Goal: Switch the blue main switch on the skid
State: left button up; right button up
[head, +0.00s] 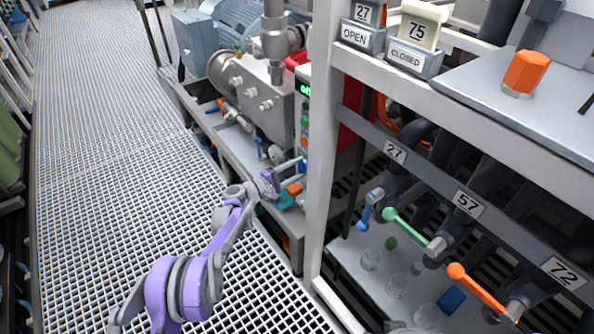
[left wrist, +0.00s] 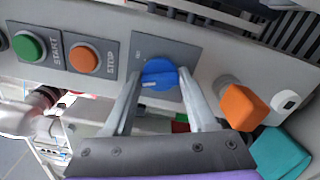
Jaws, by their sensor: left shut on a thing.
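The blue main switch (left wrist: 158,73) is a round knob on a grey plate in the left wrist view, with a short pale mark on its face. My left gripper (left wrist: 160,82) has one finger on each side of the knob and is shut on it. In the head view my left gripper (head: 291,172) reaches the skid's front panel, right of the purple wrist; the knob is too small to make out there. My right gripper is not in view.
A green START button (left wrist: 28,47) and an orange STOP button (left wrist: 83,59) sit left of the knob. An orange block (left wrist: 243,107) and a teal block (left wrist: 281,153) are close by the right finger. A white frame post (head: 322,150) stands right of my gripper. The grating (head: 110,150) is clear.

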pick_arm(q)
jog(key=shift+n, duration=1.1)
jog(key=o, duration=1.4)
jog(key=shift+c, duration=0.2)
jog(key=p+v, duration=0.1)
jog(key=v, duration=1)
